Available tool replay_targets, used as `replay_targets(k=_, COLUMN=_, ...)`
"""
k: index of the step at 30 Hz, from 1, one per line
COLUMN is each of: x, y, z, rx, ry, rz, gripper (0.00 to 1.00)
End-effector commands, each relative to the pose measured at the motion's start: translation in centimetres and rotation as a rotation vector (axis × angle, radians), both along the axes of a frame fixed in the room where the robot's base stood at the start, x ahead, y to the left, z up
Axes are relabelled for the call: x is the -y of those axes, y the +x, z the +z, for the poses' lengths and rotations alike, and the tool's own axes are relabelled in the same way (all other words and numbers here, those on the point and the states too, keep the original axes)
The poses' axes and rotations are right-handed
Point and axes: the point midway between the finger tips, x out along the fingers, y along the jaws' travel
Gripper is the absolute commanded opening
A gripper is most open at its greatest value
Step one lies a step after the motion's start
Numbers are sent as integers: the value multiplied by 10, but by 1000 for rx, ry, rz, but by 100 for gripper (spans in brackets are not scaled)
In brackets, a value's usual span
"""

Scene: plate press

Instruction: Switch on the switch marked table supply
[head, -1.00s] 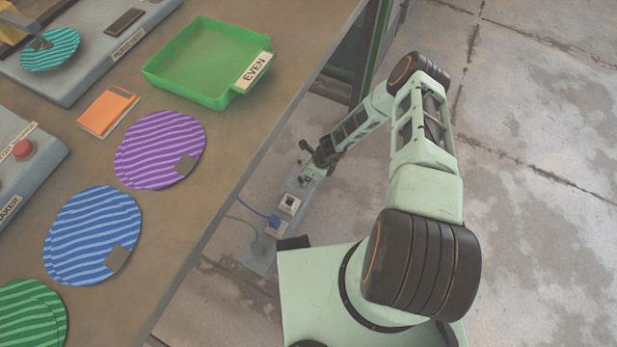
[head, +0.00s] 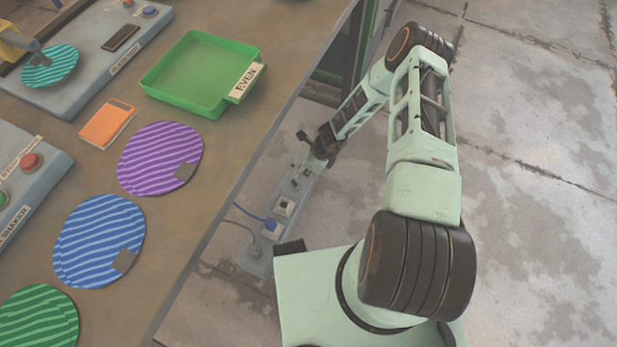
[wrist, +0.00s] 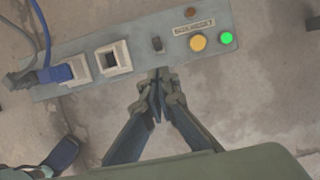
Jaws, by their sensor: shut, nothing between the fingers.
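A grey supply box (head: 264,240) lies low beside the table; it also shows in the wrist view (wrist: 130,45). A small dark switch (wrist: 157,44) sits on it between a white-framed socket and a label plate. No "table supply" marking is readable; the plate near the yellow button seems to read "BOX RESET". My gripper (wrist: 157,88) is shut and empty, its fingertips at the box's near edge, just below the dark switch in the wrist view. Whether they touch the box I cannot tell. In the head view my gripper (head: 322,146) is at the box's far end, partly hidden by my arm.
The box carries a yellow button (wrist: 198,42), a bright green lamp (wrist: 226,38), an empty socket (wrist: 113,57) and a blue plug (wrist: 55,74) with its cable. The table edge runs alongside. A green tray (head: 165,97) stands on the table; open floor lies right.

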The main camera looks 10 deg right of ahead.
Motion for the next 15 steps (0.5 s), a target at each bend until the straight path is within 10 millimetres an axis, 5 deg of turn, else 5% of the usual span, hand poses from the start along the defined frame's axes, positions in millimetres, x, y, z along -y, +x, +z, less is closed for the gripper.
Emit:
replay_targets(k=6, x=-4, y=2, z=26, rx=-1, ry=0, rz=1, gripper=0)
replay_targets(k=15, x=-5, y=3, z=30, rx=-1, ry=1, rz=0, gripper=0)
